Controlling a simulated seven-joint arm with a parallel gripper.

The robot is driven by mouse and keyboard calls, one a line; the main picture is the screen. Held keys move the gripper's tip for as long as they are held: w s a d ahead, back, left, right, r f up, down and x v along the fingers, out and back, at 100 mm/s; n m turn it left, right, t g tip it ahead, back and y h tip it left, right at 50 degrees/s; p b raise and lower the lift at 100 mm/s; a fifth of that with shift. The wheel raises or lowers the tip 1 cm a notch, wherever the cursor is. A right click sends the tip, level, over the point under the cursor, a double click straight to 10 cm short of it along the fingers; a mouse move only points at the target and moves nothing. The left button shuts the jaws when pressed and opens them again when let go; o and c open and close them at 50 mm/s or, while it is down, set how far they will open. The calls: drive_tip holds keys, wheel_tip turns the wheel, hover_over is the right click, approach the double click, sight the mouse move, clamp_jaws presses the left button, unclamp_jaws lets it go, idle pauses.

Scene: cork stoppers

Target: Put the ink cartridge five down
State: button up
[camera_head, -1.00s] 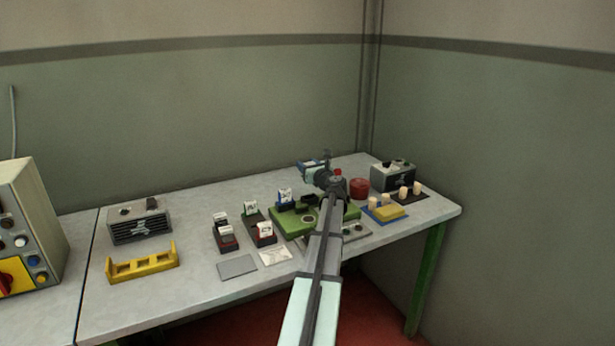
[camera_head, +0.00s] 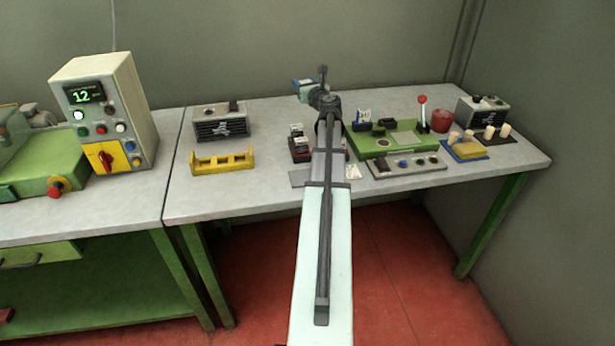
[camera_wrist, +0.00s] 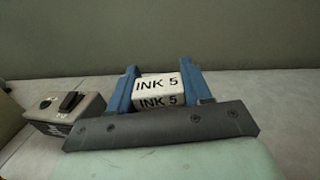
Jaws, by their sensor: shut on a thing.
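The ink cartridge five (camera_wrist: 158,86) is a white block with "INK 5" printed in black on two faces, seen in the wrist view. My gripper (camera_wrist: 160,88) has blue fingers on both sides of the cartridge and is shut on it. In the head view my gripper (camera_head: 303,87) is above the back part of the table, left of the green machine. The cartridge cannot be made out in the head view.
A grey box (camera_head: 221,124) and a yellow rack (camera_head: 222,161) stand left of my arm. Cartridge holders (camera_head: 299,146), partly behind my arm, stand nearby. A green machine (camera_head: 408,134) with a red-knobbed lever (camera_head: 423,112), a red pot (camera_head: 441,121) and corks (camera_head: 490,131) stand to the right.

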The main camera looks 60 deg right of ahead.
drive_tip(key=w+a+n+t+y, duration=0.1)
drive_tip(key=w+a+y, duration=0.1)
drive_tip(key=w+a, duration=0.95)
drive_tip(key=w+a+n+t+y, duration=0.1)
drive_tip(key=w+a+n+y, duration=0.1)
drive_tip(key=w+a, duration=0.95)
drive_tip(key=w+a+f+n+t+y, duration=0.1)
drive_tip(key=a+n+y, duration=0.1)
drive_tip(key=a, duration=1.2)
drive_tip(key=w+a+f+n+y, duration=0.1)
drive_tip(key=a+y, duration=0.2)
drive_tip(key=a, duration=1.2)
drive_tip(key=n+g+y, duration=0.1)
drive_tip(key=n+y, duration=0.4)
drive_tip(key=y, duration=0.3)
hover_over(302, 176)
drive_tip(key=f, duration=0.1)
drive_tip(key=shift+w+f, duration=0.1)
drive_tip(key=shift+f, duration=4.8)
